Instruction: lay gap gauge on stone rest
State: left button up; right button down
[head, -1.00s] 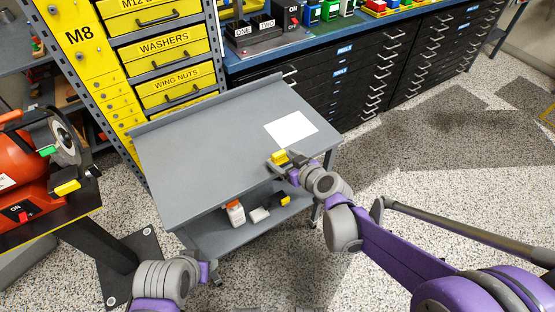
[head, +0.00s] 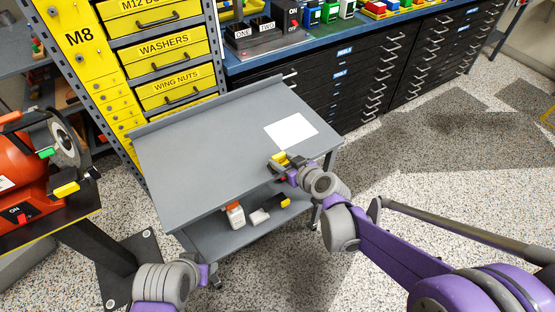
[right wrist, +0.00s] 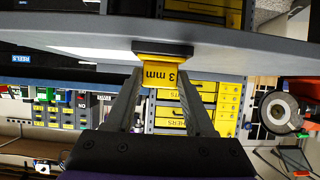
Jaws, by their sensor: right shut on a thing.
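My right gripper (head: 281,168) is shut on the gap gauge (head: 281,159), a small yellow piece with a dark end. It is at the near right edge of the grey cart top, close to the white sheet. I cannot tell which part is the stone rest.
The grey cart top (head: 200,165) is mostly bare, with a white sheet (head: 291,131) at its right. A white bottle (head: 235,215) and small items lie on its lower shelf. Yellow drawers (head: 173,50) and a blue workbench (head: 290,48) stand behind.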

aim_at(280, 159)
jog(key=shift+r, duration=0.1)
jog(key=shift+r+p, duration=0.55)
jog(key=shift+r, duration=0.05)
jog(key=shift+s, duration=0.1)
jog(key=shift+s+d, duration=0.4)
jog(key=shift+s, duration=0.2)
jog(key=shift+s+d, duration=0.4)
jog(key=shift+s, duration=0.2)
jog(key=shift+s+d, duration=0.1)
jog(key=shift+s, duration=0.05)
jog(key=shift+s+d+p, duration=0.2)
jog(key=shift+s+d, duration=0.15)
jog(key=shift+s, duration=0.25)
jog(key=shift+s+d+p, duration=0.2)
jog(key=shift+s+d, duration=0.15)
jog(key=shift+s, duration=0.2)
